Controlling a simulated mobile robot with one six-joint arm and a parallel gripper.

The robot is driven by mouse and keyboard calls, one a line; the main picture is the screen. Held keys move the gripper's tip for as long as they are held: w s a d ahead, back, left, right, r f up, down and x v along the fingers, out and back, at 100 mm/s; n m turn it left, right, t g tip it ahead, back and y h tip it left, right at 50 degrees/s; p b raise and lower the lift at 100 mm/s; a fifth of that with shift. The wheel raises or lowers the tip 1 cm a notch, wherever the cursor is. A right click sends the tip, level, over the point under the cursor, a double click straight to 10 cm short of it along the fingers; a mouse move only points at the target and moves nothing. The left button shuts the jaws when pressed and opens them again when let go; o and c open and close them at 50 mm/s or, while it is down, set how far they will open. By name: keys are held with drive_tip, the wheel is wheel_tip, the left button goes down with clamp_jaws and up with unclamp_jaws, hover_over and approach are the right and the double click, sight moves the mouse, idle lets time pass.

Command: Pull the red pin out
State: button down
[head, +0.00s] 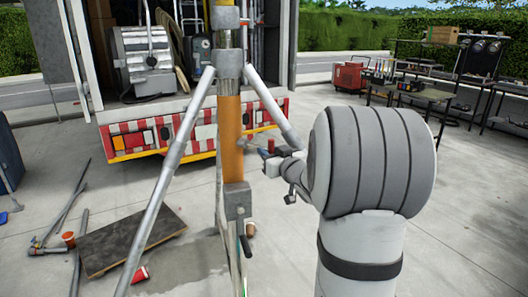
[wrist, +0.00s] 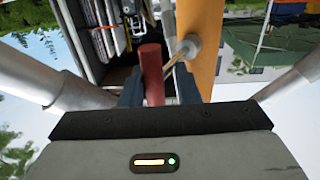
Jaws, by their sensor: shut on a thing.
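The red pin (wrist: 152,68) is a smooth red rod in the middle of the wrist view. My gripper (wrist: 158,90) is shut on it, with a dark finger on each side. In the head view my gripper (head: 273,160) is just right of the orange post (head: 231,138), with a small red part showing at its tip. The orange post also stands close on the right of the pin in the wrist view (wrist: 199,42). A grey round knob on a thin rod (wrist: 187,48) lies between pin and post. I cannot tell whether the pin still sits in a hole.
Grey stand legs (head: 170,165) slope down from the post. Behind is a truck with a red-and-white rear (head: 190,128). A dark board (head: 130,240), pipes and cups lie on the floor at left. A workbench (head: 415,92) stands at back right. The concrete in between is open.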

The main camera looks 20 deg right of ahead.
drive_tip(key=shift+d+f, duration=0.1)
drive_tip(key=c, duration=1.1)
unclamp_jaws()
drive_tip(key=shift+s, duration=0.1)
drive_tip(key=s, duration=0.2)
drive_tip(key=s+b, duration=0.1)
drive_tip(key=s, duration=0.4)
drive_tip(key=shift+s+d, duration=0.25)
drive_tip(key=shift+s, duration=0.15)
drive_tip(key=s+a+f+g, duration=0.4)
drive_tip(key=s+a+g, duration=0.1)
drive_tip(key=s, duration=0.3)
drive_tip(key=s+a+f+g, duration=0.4)
drive_tip(key=s+a+g, duration=0.1)
drive_tip(key=s+a, duration=0.2)
drive_tip(key=s+a+f+g+h, duration=0.1)
drive_tip(key=s+a+f+g, duration=0.3)
drive_tip(key=s, duration=0.5)
drive_tip(key=shift+s+a+f+m+g, duration=0.1)
drive_tip(key=shift+a+m+g, duration=0.1)
drive_tip(key=shift+a, duration=0.2)
drive_tip(key=shift+s+a+f+m+g, duration=0.1)
drive_tip(key=shift+a+g, duration=0.1)
drive_tip(key=shift+a, duration=0.25)
drive_tip(key=shift+a+f+m+g, duration=0.1)
drive_tip(key=shift+a+g, duration=0.1)
drive_tip(key=shift+a, duration=0.2)
